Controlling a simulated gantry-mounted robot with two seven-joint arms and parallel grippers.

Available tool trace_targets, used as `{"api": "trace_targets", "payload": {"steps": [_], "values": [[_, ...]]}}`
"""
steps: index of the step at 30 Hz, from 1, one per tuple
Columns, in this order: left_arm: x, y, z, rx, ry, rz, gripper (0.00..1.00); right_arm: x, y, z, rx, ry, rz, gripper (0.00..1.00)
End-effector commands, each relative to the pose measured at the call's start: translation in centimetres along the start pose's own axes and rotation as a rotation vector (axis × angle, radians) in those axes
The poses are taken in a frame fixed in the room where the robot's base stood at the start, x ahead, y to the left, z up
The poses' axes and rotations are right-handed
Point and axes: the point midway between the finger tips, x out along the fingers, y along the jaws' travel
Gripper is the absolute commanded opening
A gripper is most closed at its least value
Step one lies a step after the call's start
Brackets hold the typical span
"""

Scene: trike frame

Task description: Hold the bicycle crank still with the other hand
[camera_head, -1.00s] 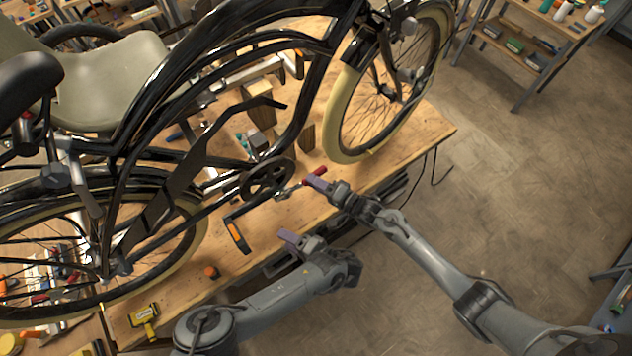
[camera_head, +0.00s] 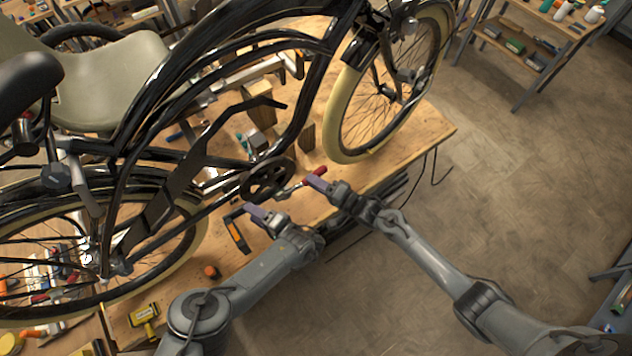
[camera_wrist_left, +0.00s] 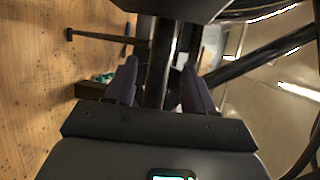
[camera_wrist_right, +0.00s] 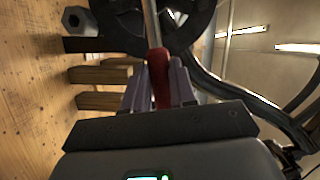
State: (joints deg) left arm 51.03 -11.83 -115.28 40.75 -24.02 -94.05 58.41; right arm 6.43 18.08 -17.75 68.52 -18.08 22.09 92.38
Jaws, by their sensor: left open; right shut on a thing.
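The bicycle crank has a dark chainring (camera_head: 265,179) and a crank arm (camera_head: 232,215) pointing down-left in the head view. My left gripper (camera_head: 257,212) is open just in front of the crank arm. In the left wrist view a dark bar (camera_wrist_left: 159,62), apparently the crank arm, runs between its spread fingers (camera_wrist_left: 153,85); I cannot tell contact. My right gripper (camera_head: 318,181) is shut on the red handle (camera_head: 316,172) of a tool. In the right wrist view the handle (camera_wrist_right: 160,75) sits between the fingers, and its steel shaft reaches toward the chainring (camera_wrist_right: 180,20).
The bicycle frame (camera_head: 180,165) stands over the wooden workbench (camera_head: 400,140), with the front wheel (camera_head: 345,125) to the right. Wooden blocks (camera_head: 262,112) stand behind the crank. A yellow tool (camera_head: 145,318) lies at the bench's front. The floor to the right is open.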

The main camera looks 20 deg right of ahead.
Motion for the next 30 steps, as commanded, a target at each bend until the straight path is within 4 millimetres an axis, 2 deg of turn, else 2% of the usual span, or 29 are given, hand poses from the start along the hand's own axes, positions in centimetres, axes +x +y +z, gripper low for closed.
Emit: {"api": "trace_targets", "payload": {"steps": [6, 12, 26, 27, 30], "values": [[2.6, 0.0, 0.0, 0.001, -0.001, -0.001, 0.54, 0.0, -0.1, 0.0, -0.001, 0.000, -0.002, 0.00], [3.9, 0.0, 0.0, 0.002, 0.000, 0.000, 0.54, 0.0, -0.1, 0.0, -0.001, 0.000, -0.002, 0.00], [4.6, 0.0, 0.0, 0.001, 0.000, 0.001, 0.54, 0.0, -0.1, 0.0, 0.000, 0.000, -0.002, 0.00], [4.6, 0.0, 0.0, 0.001, 0.000, 0.001, 0.53, 0.0, -0.1, 0.0, 0.000, 0.000, -0.002, 0.00], [4.5, 0.0, 0.0, 0.001, 0.000, 0.001, 0.37, 0.0, -0.1, 0.0, 0.000, 0.000, -0.002, 0.00]]}}
